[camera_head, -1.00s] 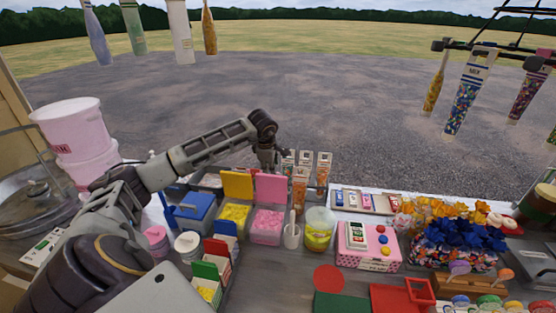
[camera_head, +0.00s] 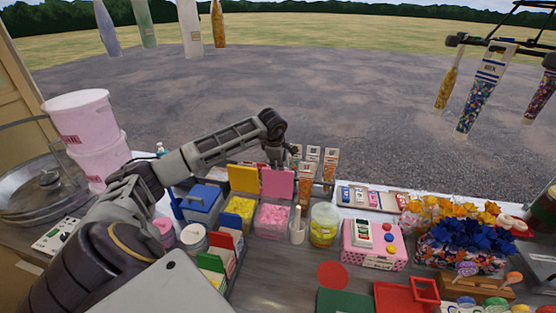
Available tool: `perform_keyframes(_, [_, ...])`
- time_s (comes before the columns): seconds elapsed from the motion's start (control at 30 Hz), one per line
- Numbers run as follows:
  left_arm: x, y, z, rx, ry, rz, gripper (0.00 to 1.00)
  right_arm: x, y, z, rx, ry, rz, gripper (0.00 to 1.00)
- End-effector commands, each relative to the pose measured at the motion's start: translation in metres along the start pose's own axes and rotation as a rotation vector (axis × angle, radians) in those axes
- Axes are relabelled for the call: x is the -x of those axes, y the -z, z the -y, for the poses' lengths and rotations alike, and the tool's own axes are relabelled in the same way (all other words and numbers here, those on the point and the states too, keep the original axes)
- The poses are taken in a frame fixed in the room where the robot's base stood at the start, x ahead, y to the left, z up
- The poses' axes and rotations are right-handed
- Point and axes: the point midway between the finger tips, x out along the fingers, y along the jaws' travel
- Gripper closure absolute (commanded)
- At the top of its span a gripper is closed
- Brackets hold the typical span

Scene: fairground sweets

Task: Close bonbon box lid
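Several open bonbon boxes stand on the counter. One holds pink sweets (camera_head: 272,220) and has a raised pink lid (camera_head: 278,183). To its left, one holds yellow sweets (camera_head: 239,211) under a raised yellow lid (camera_head: 243,178). A blue box (camera_head: 198,205) with a blue top stands further left. My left gripper (camera_head: 276,160) points down just behind and above the pink lid's top edge. Its fingers are mostly hidden by the lid, and I cannot tell whether it touches. My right gripper is not in view.
A jar of yellow sweets (camera_head: 323,225) and a white cup with a utensil (camera_head: 297,230) stand right of the pink box. Upright packets (camera_head: 329,165) stand behind. Bottles hang overhead.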

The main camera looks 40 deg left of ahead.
Motion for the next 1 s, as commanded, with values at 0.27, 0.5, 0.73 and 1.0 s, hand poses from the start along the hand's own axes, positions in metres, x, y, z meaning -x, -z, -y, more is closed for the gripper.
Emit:
perform_keyframes(0.27, [-0.034, -0.001, 0.004, -0.001, 0.011, -0.002, 0.70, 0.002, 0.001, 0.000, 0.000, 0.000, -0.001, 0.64])
perform_keyframes(0.5, [-0.056, 0.000, 0.005, 0.000, 0.009, -0.003, 0.70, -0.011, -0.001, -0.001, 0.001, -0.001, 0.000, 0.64])
perform_keyframes(0.73, [-0.067, 0.000, 0.006, -0.001, 0.011, -0.004, 0.70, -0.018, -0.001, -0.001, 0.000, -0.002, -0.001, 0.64])
perform_keyframes(1.0, [-0.070, 0.000, 0.008, -0.001, 0.018, -0.004, 0.70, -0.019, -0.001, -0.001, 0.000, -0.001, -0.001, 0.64])
